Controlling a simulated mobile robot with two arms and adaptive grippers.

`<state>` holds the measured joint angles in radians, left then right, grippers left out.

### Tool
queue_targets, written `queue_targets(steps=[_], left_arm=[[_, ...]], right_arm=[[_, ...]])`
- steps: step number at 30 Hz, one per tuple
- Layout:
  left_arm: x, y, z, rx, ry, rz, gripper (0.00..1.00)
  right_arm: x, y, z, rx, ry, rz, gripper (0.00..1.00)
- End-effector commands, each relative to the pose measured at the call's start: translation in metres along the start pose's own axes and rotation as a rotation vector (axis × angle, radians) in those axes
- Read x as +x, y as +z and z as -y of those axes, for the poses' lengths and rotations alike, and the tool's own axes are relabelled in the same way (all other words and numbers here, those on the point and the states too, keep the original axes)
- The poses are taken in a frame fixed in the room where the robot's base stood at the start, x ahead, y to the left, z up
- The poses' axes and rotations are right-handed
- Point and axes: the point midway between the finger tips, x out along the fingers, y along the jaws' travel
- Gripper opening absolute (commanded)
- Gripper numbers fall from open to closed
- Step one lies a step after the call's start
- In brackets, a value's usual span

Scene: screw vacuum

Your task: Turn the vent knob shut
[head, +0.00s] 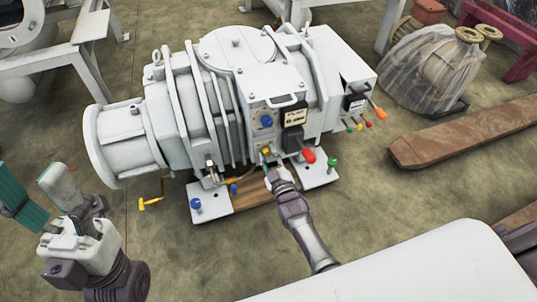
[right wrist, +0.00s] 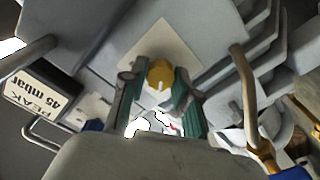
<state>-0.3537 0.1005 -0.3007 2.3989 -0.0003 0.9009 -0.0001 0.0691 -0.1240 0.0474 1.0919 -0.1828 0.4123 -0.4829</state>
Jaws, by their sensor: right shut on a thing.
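The vacuum pump (head: 215,95) is a large white machine on the floor. A yellow knob (head: 266,151), which looks like the vent knob, sits on its front below a blue knob (head: 266,121). My right gripper (head: 268,164) reaches it from the front. In the right wrist view the yellow knob (right wrist: 160,74) is between the green-padded fingers, which are closed on its sides. A white mark shows on its face. My left gripper (head: 42,190) is at the lower left, open and empty, apart from the pump.
A red knob (head: 308,156) and a green knob (head: 333,161) are just right of my right gripper. A yellow crank (head: 153,195) stands out at the pump's left. A wooden beam (head: 465,132) and a wrapped bundle (head: 435,68) lie at right. Floor at front left is clear.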

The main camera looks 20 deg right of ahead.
Motion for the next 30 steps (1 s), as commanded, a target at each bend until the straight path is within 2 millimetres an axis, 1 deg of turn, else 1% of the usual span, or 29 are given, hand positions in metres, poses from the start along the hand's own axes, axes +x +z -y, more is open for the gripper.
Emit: queue_targets(steps=[14, 15, 19, 20, 27, 30], left_arm=[[0.0011, -0.0001, 0.0000, 0.000, 0.001, -0.003, 0.55], [0.0013, -0.0002, 0.0000, 0.000, 0.001, -0.003, 0.55], [0.0016, -0.0003, 0.0000, 0.000, 0.002, -0.005, 0.55], [0.0016, -0.0003, 0.0000, 0.000, 0.002, -0.005, 0.55], [0.0023, -0.0011, 0.0005, 0.002, 0.001, -0.008, 0.55], [0.0027, -0.0015, 0.0008, 0.003, 0.000, -0.009, 0.55]], right_arm=[[-0.0005, 0.0009, 0.0006, -0.018, -0.001, 0.002, 0.00], [-0.0005, 0.0009, 0.0007, -0.018, -0.001, 0.002, 0.32], [-0.0004, 0.0007, 0.0005, -0.017, -0.001, 0.002, 0.53], [-0.0004, 0.0007, 0.0005, -0.017, -0.001, 0.002, 0.55], [-0.0003, 0.0004, 0.0002, -0.016, 0.000, 0.001, 0.55], [-0.0041, 0.0009, 0.0005, -0.016, -0.001, 0.002, 0.55]])
